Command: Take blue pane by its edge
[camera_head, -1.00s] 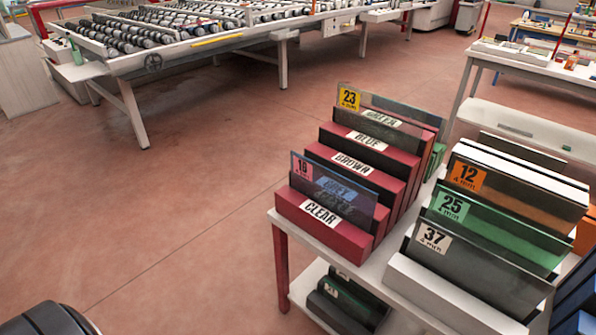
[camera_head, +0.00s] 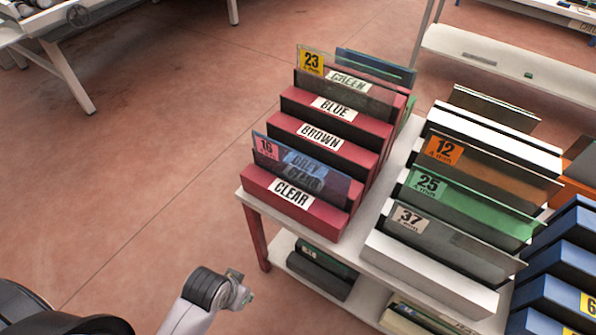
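The red stepped rack (camera_head: 330,218) has slots labelled CLEAR, GREY, BROWN, BLUE and GREEN. A bluish see-through pane (camera_head: 305,172) with pink tag 16 stands upright at its front, before the GREY label. A dark blue-tinted pane (camera_head: 392,70) stands at the rack's back, partly hidden. A greyish pane (camera_head: 350,92) with yellow tag 23 stands just in front of it. I cannot tell for sure which is the blue pane. My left arm's end (camera_head: 240,291) shows at the bottom, apart from the rack; its fingers cannot be made out. My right gripper is out of view.
A white rack (camera_head: 430,280) to the right holds panes tagged 12, 25 and 37. A blue rack (camera_head: 560,290) stands at the far right. The racks stand on a white table (camera_head: 362,252) with a lower shelf. The floor to the left is open.

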